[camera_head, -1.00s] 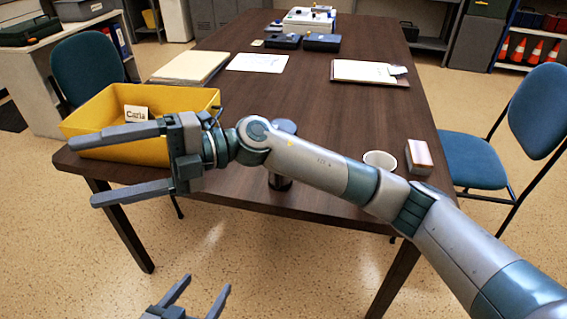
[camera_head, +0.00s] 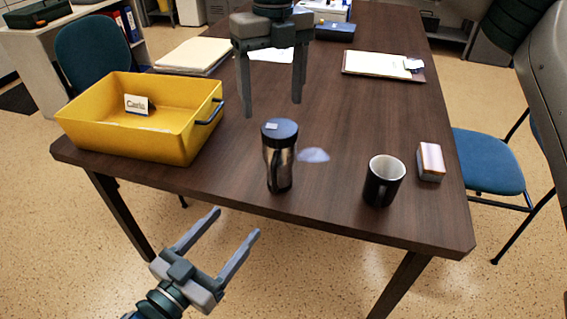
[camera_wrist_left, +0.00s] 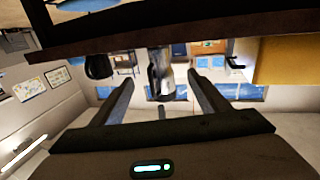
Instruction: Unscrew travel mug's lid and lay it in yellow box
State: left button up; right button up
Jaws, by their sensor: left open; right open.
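The travel mug (camera_head: 279,165), with a dark lid (camera_head: 280,130), stands upright near the table's front edge. The yellow box (camera_head: 135,139) is on the table to its left, with a name card inside. My right gripper (camera_head: 272,108) is open, pointing down above and behind the mug, apart from it. My left gripper (camera_head: 235,225) is open and empty, below and in front of the table edge, fingers pointing toward the mug. In the left wrist view, the travel mug (camera_wrist_left: 161,80) appears upside down beyond the open fingers (camera_wrist_left: 162,92).
A dark mug (camera_head: 383,182) and a small box (camera_head: 431,162) stand to the right. A small pale bluish item (camera_head: 314,155) lies beside the travel mug. Papers (camera_head: 194,55) and a clipboard (camera_head: 383,66) lie farther back. Blue chairs flank the table.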

jog(key=shift+w+d+r, duration=0.1)
jog(key=shift+w+d, duration=0.7)
jog(key=shift+s+a+r, duration=0.2)
jog(key=shift+s+a, duration=0.05)
jog(key=shift+s, duration=0.1)
jog(key=shift+w+d+f, duration=0.1)
jog(key=shift+w, duration=0.05)
pick_arm(q)
jog(key=x, duration=1.8)
jog(key=shift+w+d, duration=0.1)
grip_shut()
pick_arm(e)
jog(key=m, duration=1.3)
jog(key=shift+m, duration=0.3)
